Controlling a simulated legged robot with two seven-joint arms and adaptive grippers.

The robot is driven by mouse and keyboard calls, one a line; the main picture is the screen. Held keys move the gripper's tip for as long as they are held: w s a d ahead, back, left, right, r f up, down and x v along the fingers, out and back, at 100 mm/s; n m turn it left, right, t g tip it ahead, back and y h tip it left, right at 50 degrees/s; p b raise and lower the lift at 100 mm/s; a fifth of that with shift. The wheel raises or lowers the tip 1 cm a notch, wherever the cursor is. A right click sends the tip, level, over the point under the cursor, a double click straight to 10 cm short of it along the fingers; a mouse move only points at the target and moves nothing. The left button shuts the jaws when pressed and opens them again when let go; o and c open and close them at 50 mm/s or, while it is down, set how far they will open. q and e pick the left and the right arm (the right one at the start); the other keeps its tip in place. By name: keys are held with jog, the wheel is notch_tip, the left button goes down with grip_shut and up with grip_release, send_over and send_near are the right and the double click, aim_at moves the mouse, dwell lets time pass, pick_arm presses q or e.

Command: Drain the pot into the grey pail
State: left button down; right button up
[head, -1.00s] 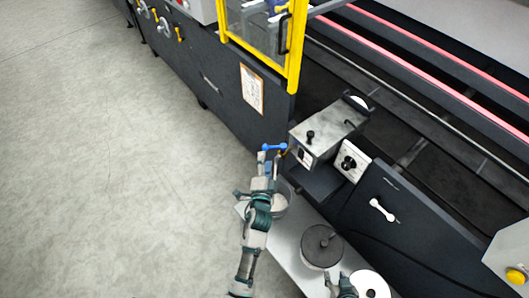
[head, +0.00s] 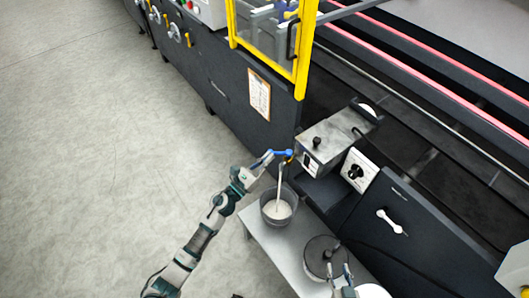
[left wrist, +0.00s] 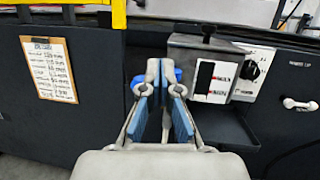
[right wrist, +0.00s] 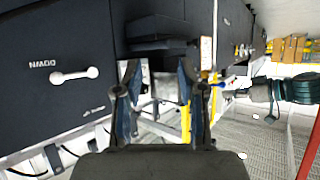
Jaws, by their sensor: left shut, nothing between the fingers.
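The pot (head: 335,138) is a metal box with a black lid knob, fixed to the machine. Its blue drain handle (head: 284,153) is at its left side and shows partly behind my fingers in the left wrist view (left wrist: 178,76). A pale stream (head: 279,190) runs down into the grey pail (head: 265,212), which holds whitish liquid (head: 278,209). My left gripper (head: 267,158) is shut and empty, close beside the handle; I cannot tell whether they touch. My right gripper (right wrist: 156,78) is open and empty, low at the right of the head view (head: 343,283).
The pail stands on a light bench (head: 262,236). A round container with a dark lid (head: 322,255) stands farther along it, near a white ring (head: 374,291). A control box with a black knob (head: 357,171) is beside the pot. Open floor lies left.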

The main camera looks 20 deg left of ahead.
pick_arm(q)
jog(key=w+a+f+m+g+h+b, duration=0.1)
jog(key=a+f+m+g, duration=0.15)
jog(key=a+m, duration=0.5)
jog(key=w+a+f+m+g+h, duration=0.1)
jog(key=a+m+g, duration=0.3)
jog(key=m, duration=0.6)
pick_arm(e)
jog(key=w+a+r+t+y, duration=0.1)
jog(key=w+r+t, duration=0.3)
pick_arm(q)
jog(key=w+d+p, duration=0.1)
jog(key=w+d, duration=0.2)
jog(key=d, duration=0.6)
jog(key=shift+w, duration=0.2)
pick_arm(e)
jog(key=s+f+g, duration=0.2)
jog(key=f+g, duration=0.1)
jog(key=d+f+g+h, duration=0.1)
jog(key=shift+s+f, duration=0.25)
jog(key=shift+s, duration=0.15)
pick_arm(q)
jog(key=shift+r, duration=0.15)
jog(key=shift+s+a+p, duration=0.1)
jog(key=shift+p, duration=0.25)
pick_arm(e)
jog(key=shift+a+f+g, duration=0.1)
jog(key=shift+a+g, duration=0.05)
jog(key=shift+g, duration=0.25)
